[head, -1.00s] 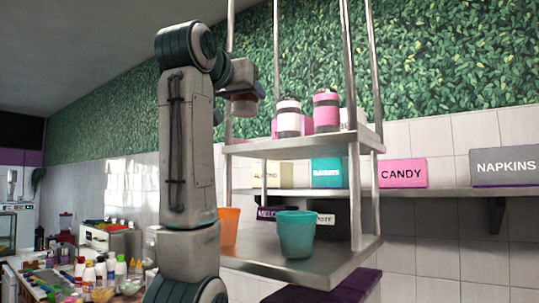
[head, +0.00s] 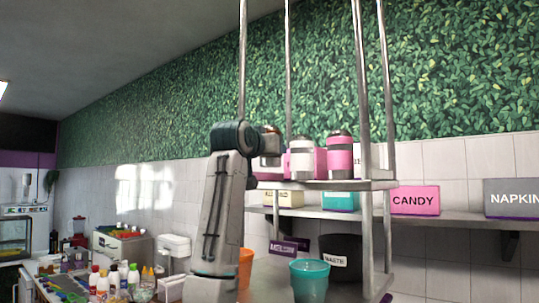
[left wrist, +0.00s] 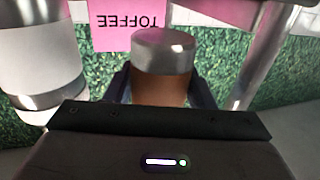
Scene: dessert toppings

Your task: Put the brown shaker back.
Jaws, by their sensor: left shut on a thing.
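The brown shaker (left wrist: 160,88) has a metal lid and sits between the fingers of my left gripper (left wrist: 162,92), which is shut on it. In the head view my left gripper (head: 264,160) is at the left end of the upper shelf (head: 372,185), beside the white shaker (head: 302,160). A pink shaker (head: 340,158) stands to the right of the white one. A pink TOFFEE label (left wrist: 128,25) appears upside down beside the brown shaker in the left wrist view. I cannot tell whether the brown shaker touches the shelf. My right gripper is not in view.
Metal shelf posts (head: 365,90) rise close by on the right. A teal cup (head: 310,280) and an orange cup (head: 245,268) stand on the lower level. A dark waste bin (head: 340,258) is behind. Bottles (head: 113,278) crowd the counter at left.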

